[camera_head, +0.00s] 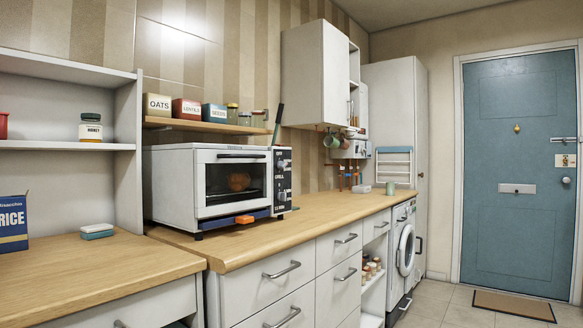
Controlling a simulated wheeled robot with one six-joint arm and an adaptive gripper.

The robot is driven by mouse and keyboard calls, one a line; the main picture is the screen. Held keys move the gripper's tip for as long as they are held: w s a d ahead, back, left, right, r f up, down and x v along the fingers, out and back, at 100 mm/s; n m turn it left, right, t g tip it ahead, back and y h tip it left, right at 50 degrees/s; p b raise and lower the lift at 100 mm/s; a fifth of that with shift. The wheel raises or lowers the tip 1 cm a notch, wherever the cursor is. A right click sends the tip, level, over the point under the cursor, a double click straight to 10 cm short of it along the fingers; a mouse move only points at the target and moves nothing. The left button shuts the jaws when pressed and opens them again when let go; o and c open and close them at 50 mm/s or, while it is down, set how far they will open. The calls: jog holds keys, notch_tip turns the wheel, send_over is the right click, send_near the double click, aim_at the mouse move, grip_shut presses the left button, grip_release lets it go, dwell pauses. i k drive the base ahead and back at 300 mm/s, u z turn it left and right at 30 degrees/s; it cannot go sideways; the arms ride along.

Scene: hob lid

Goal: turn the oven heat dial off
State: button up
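A white countertop oven (176,186) stands on the wooden worktop, its door facing right of the view. Its door (235,181) is shut, and a brownish round thing shows behind the glass. A black control panel (282,180) runs down the right side of the front. It carries an upper dial (284,163) and a lower dial (283,196), with small white lettering. The panel is seen at a steep angle, so I cannot tell which is the heat dial or where either points. My gripper is not in view.
An orange piece (244,219) sticks out below the oven door. The worktop (320,208) right of the oven is mostly clear. Drawers (283,290) and a washing machine (404,250) stand below it. A shelf (205,126) with tins hangs above the oven.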

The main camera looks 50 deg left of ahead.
aim_at(281, 165)
jog(key=u, duration=1.35)
jog(key=i, duration=1.5)
jog(key=u, duration=0.75)
